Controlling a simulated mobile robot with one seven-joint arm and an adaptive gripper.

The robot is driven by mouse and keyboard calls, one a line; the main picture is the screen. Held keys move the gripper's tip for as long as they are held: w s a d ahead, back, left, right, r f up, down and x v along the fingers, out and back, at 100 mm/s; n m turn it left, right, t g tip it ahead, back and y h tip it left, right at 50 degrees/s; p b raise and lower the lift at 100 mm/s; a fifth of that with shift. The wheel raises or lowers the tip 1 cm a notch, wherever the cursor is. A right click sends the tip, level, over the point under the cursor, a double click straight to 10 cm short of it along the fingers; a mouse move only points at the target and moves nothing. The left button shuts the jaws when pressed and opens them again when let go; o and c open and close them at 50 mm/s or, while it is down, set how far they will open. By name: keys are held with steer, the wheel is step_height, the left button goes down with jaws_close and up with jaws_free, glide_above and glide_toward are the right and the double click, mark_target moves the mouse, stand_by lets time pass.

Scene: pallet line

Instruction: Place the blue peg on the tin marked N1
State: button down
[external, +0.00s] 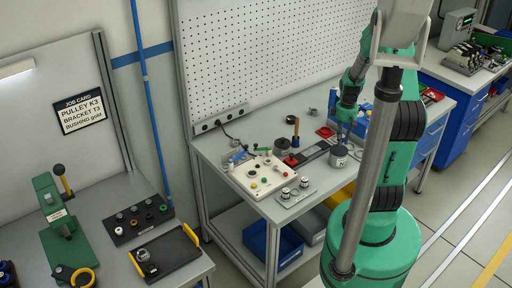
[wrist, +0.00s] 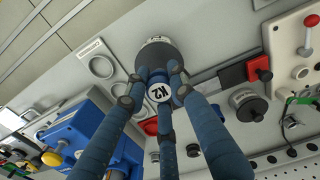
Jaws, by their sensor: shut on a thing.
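My gripper (external: 345,132) is at the bench, low over a dark grey tin (external: 339,157). In the wrist view my gripper's blue fingers (wrist: 160,80) are closed together right at the dark tin (wrist: 155,55), and a white round label reading N2 (wrist: 159,92) shows between them. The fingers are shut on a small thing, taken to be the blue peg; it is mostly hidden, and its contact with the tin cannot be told. No label reading N1 can be read in either view.
A white control box (external: 262,178) with coloured buttons stands to the left on the bench. A black round part (wrist: 245,103) and a red block (wrist: 259,68) lie right of the fingers in the wrist view. A blue machine (wrist: 80,140) stands at lower left.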

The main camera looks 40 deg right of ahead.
mark_target(339, 150)
steer(key=shift+w+d, duration=0.1)
stand_by(0.3)
steer(key=shift+w+d, duration=0.15)
steer(key=shift+w, duration=0.05)
steer(key=shift+w+f, duration=0.1)
steer(key=shift+f, duration=1.7)
steer(key=shift+f+b, duration=0.2)
steer(key=shift+b, duration=0.1)
steer(key=c, duration=1.5)
jaws_free()
steer(key=shift+r, duration=0.15)
step_height(339, 150, up, 12)
steer(key=shift+r+p, duration=0.1)
steer(key=shift+p, duration=0.55)
